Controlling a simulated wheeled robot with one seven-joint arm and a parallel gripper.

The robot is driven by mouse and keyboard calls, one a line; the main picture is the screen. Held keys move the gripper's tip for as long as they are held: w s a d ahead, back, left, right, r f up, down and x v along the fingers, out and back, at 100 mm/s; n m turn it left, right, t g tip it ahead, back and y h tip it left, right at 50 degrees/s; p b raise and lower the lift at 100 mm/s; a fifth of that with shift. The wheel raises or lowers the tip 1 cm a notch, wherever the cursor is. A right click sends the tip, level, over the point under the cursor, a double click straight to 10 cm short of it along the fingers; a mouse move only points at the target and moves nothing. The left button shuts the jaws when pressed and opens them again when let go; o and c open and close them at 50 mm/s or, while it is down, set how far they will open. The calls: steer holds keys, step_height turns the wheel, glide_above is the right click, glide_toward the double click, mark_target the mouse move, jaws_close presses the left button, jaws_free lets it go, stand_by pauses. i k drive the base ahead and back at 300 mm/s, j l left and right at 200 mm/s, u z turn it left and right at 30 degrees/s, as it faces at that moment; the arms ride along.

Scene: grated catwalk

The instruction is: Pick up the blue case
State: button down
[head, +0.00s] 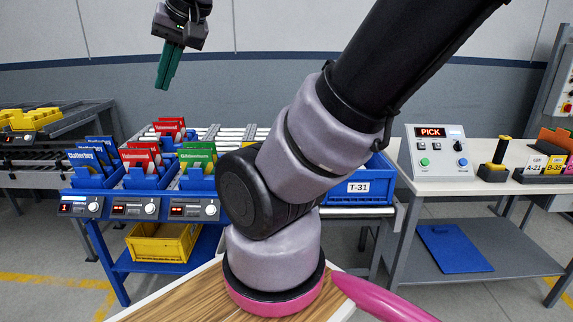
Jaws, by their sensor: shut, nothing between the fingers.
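Blue cases (84,155) stand in the left slot of a blue rack (85,203), one behind another, with white lettering on the front one. Red cases (138,158) stand in the middle slot and green cases (196,155) in the right slot. My gripper (164,84) is at the top of the head view, high above the rack and right of the blue cases. Its green fingers point down, shut and empty, apart from all the cases. My arm crosses the middle of the view and hides part of the area right of the rack.
A blue bin marked T-31 (358,192) stands behind my arm. A control box reading PICK (437,152) sits on the right table (480,184). A yellow bin (163,243) is below the rack. The air between my gripper and the rack looks clear.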

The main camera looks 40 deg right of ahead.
mark_target(78, 156)
steer(key=z, duration=1.9)
steer(key=j+u, duration=0.1)
steer(key=j, duration=1.75)
steer(key=j+u, duration=0.15)
steer(key=j, duration=1.7)
steer(key=i+j+u, duration=0.15)
steer(key=j, duration=0.8)
